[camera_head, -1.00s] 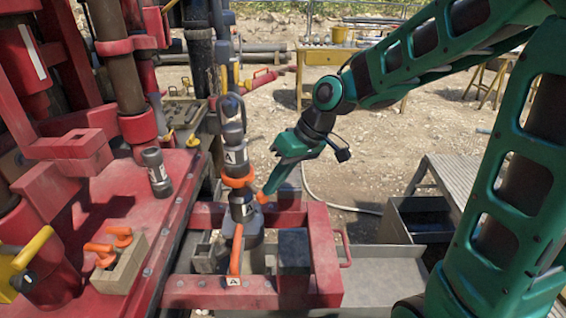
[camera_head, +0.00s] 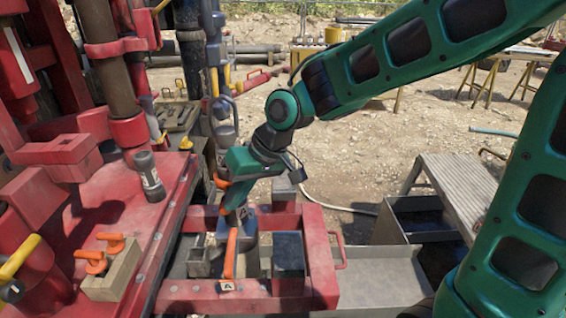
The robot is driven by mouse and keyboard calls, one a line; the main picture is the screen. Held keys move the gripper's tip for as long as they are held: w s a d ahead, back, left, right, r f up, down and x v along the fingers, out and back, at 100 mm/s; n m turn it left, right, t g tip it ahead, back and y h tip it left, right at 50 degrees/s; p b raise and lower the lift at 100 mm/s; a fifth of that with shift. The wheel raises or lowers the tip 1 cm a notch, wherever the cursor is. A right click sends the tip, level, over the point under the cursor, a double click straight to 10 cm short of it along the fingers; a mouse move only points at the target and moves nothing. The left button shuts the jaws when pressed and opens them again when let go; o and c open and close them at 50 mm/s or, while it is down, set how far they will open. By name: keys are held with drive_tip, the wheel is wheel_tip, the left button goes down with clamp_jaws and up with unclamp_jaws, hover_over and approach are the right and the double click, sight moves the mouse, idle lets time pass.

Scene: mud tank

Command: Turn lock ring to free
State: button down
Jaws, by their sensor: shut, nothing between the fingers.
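An orange ring (camera_head: 221,182), which looks like the lock ring, sits on an upright grey pipe assembly (camera_head: 223,130) in the red frame. The green wrist and hand now cover most of the ring. My gripper (camera_head: 224,209) is shut and empty, with its orange tips pointing down in front of the pipe, just below the ring. I cannot tell whether the tips touch it. An orange lever (camera_head: 230,253) with an "A" tag stands below the tips.
The red frame (camera_head: 322,250) surrounds the pipe base, with a dark block (camera_head: 289,257) inside it. A wooden block with orange-handled pins (camera_head: 112,270) and a grey cylinder (camera_head: 149,176) are on the red deck at left. Grey metal bins (camera_head: 375,278) lie at right.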

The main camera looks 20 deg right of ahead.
idle(0.5)
drive_tip(key=s+v, duration=0.2)
drive_tip(key=v, duration=1)
drive_tip(key=shift+s+d, duration=0.25)
drive_tip(key=shift+s, duration=0.15)
drive_tip(key=s+d+f+m+h, duration=0.2)
drive_tip(key=d+f+m, duration=0.1)
drive_tip(key=d, duration=0.7)
drive_tip(key=s+d+f+m+h, duration=0.2)
drive_tip(key=d+f+m, duration=0.1)
drive_tip(key=d, duration=0.7)
drive_tip(key=s+d+f+m+g+h, duration=0.1)
drive_tip(key=s+d+f+m, duration=0.3)
drive_tip(key=s+d, duration=0.7)
drive_tip(key=shift+s+f+m+g, duration=0.45)
drive_tip(key=shift+s+g, duration=0.25)
drive_tip(key=shift+s, duration=0.35)
